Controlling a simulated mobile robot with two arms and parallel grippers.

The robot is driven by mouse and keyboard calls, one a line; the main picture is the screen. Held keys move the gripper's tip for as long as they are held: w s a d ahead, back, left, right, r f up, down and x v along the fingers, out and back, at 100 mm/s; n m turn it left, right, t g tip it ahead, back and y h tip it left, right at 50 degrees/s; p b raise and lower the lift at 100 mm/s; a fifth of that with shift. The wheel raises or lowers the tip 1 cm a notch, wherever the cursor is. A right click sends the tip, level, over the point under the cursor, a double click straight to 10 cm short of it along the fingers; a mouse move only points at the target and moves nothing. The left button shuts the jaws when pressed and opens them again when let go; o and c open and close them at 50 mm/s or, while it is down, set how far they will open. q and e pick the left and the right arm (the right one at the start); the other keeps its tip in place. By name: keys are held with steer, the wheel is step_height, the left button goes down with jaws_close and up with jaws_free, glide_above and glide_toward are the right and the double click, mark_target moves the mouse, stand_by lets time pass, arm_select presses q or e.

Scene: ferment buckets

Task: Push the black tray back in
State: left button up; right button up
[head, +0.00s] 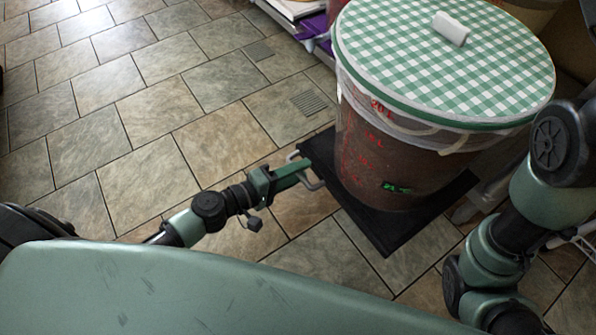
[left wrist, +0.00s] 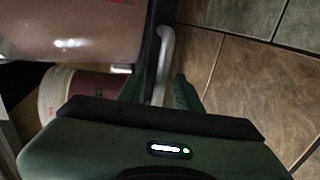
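The black tray (head: 393,236) lies low over the tiled floor, sticking out at the right of the head view. A large bucket with brown contents (head: 385,165) stands on it. The tray's grey handle (head: 313,184) is on its left edge. My left gripper (head: 303,168) is at this handle. In the left wrist view the pale handle (left wrist: 163,55) runs down between the two fingers of the left gripper (left wrist: 165,88). Whether they clamp it is not clear. The tray's far part is hidden behind the bucket. My right arm shows at the right, but its gripper is out of view.
A green-and-white checked cover with a white block (head: 451,28) tops the bucket. A purple item (head: 315,30) is on a low shelf behind. Another reddish-and-white container (left wrist: 85,95) shows in the left wrist view. The tiled floor (head: 130,110) at left is clear.

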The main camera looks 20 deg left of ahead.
arm_select(q)
jaws_close()
stand_by(1.4)
